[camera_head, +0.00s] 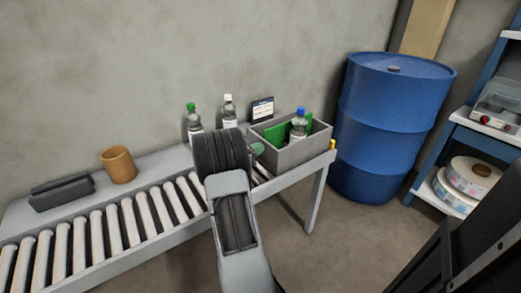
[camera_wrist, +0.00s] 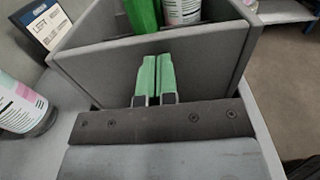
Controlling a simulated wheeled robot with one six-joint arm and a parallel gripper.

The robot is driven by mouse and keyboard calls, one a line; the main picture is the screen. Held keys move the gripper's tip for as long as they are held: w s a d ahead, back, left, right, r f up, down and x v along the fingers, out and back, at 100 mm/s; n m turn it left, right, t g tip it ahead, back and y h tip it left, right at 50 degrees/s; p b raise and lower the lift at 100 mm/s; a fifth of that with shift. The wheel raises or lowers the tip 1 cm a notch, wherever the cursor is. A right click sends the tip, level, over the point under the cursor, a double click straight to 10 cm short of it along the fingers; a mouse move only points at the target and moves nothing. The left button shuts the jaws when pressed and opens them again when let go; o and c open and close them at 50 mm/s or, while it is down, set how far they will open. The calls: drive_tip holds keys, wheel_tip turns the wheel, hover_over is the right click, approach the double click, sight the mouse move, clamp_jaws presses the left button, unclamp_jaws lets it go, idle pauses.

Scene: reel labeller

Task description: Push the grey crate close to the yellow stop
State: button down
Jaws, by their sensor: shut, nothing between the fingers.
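The grey crate (camera_head: 306,152) stands on the right end of the roller conveyor and holds a blue-capped bottle (camera_head: 298,127) and a green item (camera_head: 276,132). The small yellow stop (camera_head: 332,144) shows just right of the crate at the conveyor's end; I cannot tell the exact gap. My gripper (camera_head: 257,149) is at the crate's left side, largely hidden by my arm. In the wrist view, my gripper's green fingers (camera_wrist: 154,80) are together and empty, facing the crate's near wall (camera_wrist: 105,72). They look touching or very near it. The stop is hidden there.
A brown cup (camera_head: 118,165) and dark tray (camera_head: 62,193) are at left. A blue drum (camera_head: 385,125) stands beyond the conveyor's end.

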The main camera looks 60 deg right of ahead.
drive_tip(key=p+v, duration=0.3)
drive_tip(key=v, duration=1.1)
drive_tip(key=s+a+r+m+t+y+p, duration=0.3)
drive_tip(key=a+r+m+y+p, duration=0.1)
drive_tip(key=a+r+p, duration=0.5)
drive_tip(key=s+a+r+m+t+y+p, duration=0.3)
drive_tip(key=a+r+m+y+p, duration=0.2)
drive_tip(key=a+r, duration=0.7)
drive_tip(key=s+a+r+m+t+y+p, duration=0.3)
drive_tip(key=a+r+y+p, duration=0.4)
drive_tip(key=a+r+p, duration=0.4)
drive_tip(key=r+m+p, duration=0.1)
drive_tip(key=p, duration=0.2)
drive_tip(key=shift+a+t+y, duration=0.2)
drive_tip(key=shift+t+y, duration=0.2)
drive_tip(key=shift+s, duration=0.15)
